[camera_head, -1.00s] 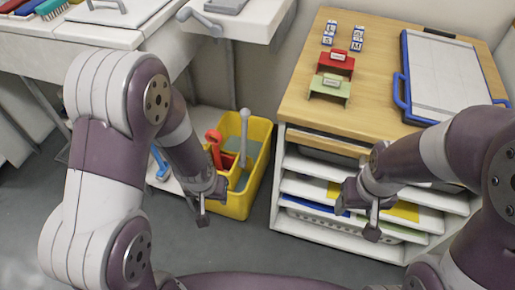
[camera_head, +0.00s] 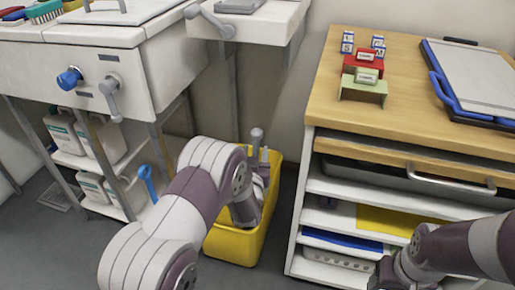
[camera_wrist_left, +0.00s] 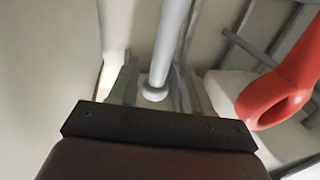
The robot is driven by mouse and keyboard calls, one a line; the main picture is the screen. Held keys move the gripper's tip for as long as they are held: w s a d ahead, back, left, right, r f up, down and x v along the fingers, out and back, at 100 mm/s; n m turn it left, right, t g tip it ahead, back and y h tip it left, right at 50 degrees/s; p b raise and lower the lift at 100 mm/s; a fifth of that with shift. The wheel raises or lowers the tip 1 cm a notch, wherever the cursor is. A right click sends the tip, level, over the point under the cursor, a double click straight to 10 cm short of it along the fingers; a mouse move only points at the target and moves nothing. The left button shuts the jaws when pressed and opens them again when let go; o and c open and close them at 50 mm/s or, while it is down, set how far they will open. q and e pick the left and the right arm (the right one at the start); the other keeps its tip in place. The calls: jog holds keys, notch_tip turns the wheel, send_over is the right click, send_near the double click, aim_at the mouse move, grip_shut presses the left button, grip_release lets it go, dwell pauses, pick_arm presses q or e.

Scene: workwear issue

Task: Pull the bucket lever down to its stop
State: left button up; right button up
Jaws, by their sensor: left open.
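The yellow bucket (camera_head: 232,244) stands on the floor between the sink unit and the wooden-topped cabinet. Its grey lever (camera_head: 257,135) shows upright above the rim, partly hidden by my left arm. In the left wrist view the grey lever (camera_wrist_left: 174,35) runs down between the spread fingers of my left gripper (camera_wrist_left: 157,85), which is open around it. I cannot tell whether the fingers touch it. A red looped handle (camera_wrist_left: 262,108) is to the right of these fingers. My right gripper (camera_head: 386,274) is at the bottom edge in the head view, its fingers unclear.
The shelved cabinet (camera_head: 300,210) stands close right of the bucket. The sink unit (camera_head: 150,85), with a blue knob (camera_head: 70,77) and a grey crank (camera_head: 110,95), is at the left. A blue-handled tool (camera_head: 147,183) stands left of the bucket.

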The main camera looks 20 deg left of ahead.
aim_at(257, 142)
pick_arm(q)
jog(key=w, duration=0.1)
jog(key=w+b, duration=0.1)
jog(key=w, duration=0.2)
jog(key=shift+w+a+f, duration=0.15)
jog(key=shift+w+a, duration=0.15)
jog(key=shift+a, duration=0.05)
jog(key=shift+w, duration=0.3)
pick_arm(e)
notch_tip(257, 142, down, 2)
jog(key=shift+f, duration=0.1)
